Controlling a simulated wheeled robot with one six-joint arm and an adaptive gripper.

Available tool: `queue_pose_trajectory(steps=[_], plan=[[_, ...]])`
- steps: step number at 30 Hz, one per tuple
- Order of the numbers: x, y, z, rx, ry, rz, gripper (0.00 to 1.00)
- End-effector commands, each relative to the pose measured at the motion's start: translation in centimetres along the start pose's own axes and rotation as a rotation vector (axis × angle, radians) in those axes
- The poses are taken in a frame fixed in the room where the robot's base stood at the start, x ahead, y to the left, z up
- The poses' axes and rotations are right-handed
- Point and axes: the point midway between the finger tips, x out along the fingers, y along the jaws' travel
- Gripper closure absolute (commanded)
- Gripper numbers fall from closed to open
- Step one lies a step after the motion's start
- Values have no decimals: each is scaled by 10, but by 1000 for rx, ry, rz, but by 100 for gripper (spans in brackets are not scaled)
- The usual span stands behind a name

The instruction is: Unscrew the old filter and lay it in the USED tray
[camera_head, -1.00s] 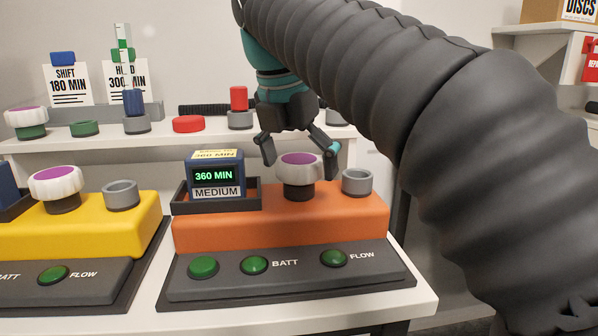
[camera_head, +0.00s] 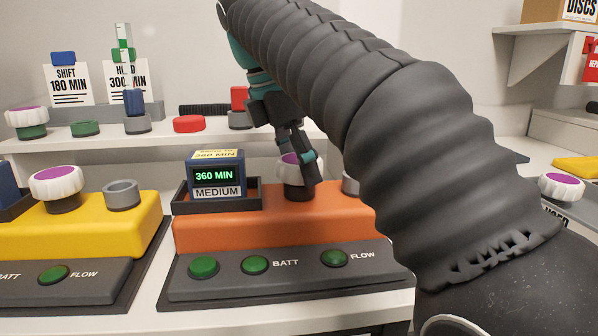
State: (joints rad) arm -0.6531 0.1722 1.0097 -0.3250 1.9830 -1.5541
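The filter, a white ribbed cap with a purple top (camera_head: 286,174), sits upright on a dark neck on the orange unit (camera_head: 240,228). My gripper (camera_head: 299,166) is at the filter, coming down from above. One finger crosses in front of the cap and hides much of its right side. The other finger is mostly hidden, so I cannot tell whether the fingers touch the cap. At the right edge, a partly hidden label that appears to read USED (camera_head: 554,216) shows below another purple-topped white cap (camera_head: 562,186).
A blue timer (camera_head: 216,176) reading 360 MIN stands in a dark holder left of the filter. A grey ring (camera_head: 350,184) is partly hidden by my arm. A yellow unit (camera_head: 85,220) with a similar cap (camera_head: 56,184) is at left. A shelf runs behind.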

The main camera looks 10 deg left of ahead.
Motion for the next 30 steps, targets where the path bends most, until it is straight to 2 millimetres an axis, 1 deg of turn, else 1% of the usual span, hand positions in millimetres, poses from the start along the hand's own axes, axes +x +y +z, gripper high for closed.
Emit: queue_pose_trajectory(steps=[1, 3, 8, 16, 22, 23, 24, 25, 26, 30], plan=[[0, 0, 0, 0, 0, -1, 55], [0, 0, 0, -1, 0, -1, 69], [0, 0, 0, -47, 0, 14, 69], [0, -1, 0, -348, 0, 107, 67], [0, 0, -1, -349, 1, 106, 68], [0, 0, -1, -349, 1, 106, 19], [0, 0, -1, -348, 1, 106, 9], [0, 0, -1, -348, 1, 106, 1], [0, 0, -1, -347, 1, 106, 0], [0, 0, 0, -345, 1, 105, 0]])
